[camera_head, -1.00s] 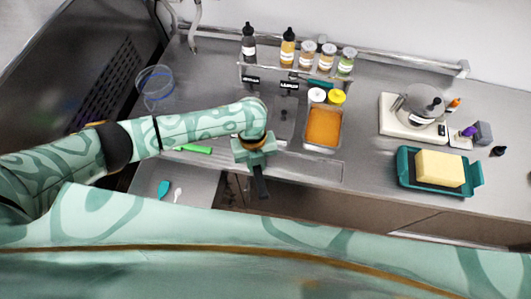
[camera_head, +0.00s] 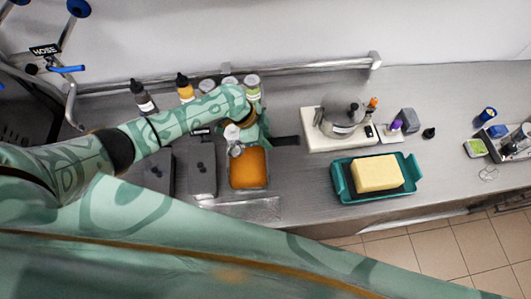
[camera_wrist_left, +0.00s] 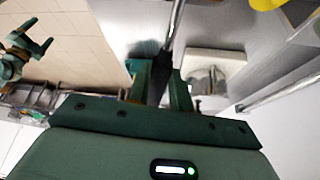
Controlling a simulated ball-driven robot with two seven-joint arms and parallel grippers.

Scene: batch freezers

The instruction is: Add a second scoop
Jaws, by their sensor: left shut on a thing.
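My left gripper (camera_head: 262,138) is at the back right corner of a metal pan of orange ice cream (camera_head: 248,168). It is shut on a black handle (camera_head: 287,140), which points right in the head view. A small silver part, seemingly the scoop's metal head, shows at the pan's back left edge; whether it touches the ice cream is unclear. In the left wrist view the gripper (camera_wrist_left: 160,85) holds the dark handle (camera_wrist_left: 157,66) with a metal rod beyond. A teal gripper, apparently my right one (camera_wrist_left: 22,55), is at the upper left there, its jaws unclear.
Two dark lidded bins (camera_head: 202,165) stand left of the pan. Bottles and jars (camera_head: 185,88) line the back rail. A white scale-like machine (camera_head: 340,140) and a teal dish (camera_head: 345,190) with a butter block (camera_head: 376,173) are to the right. The far right counter holds small items.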

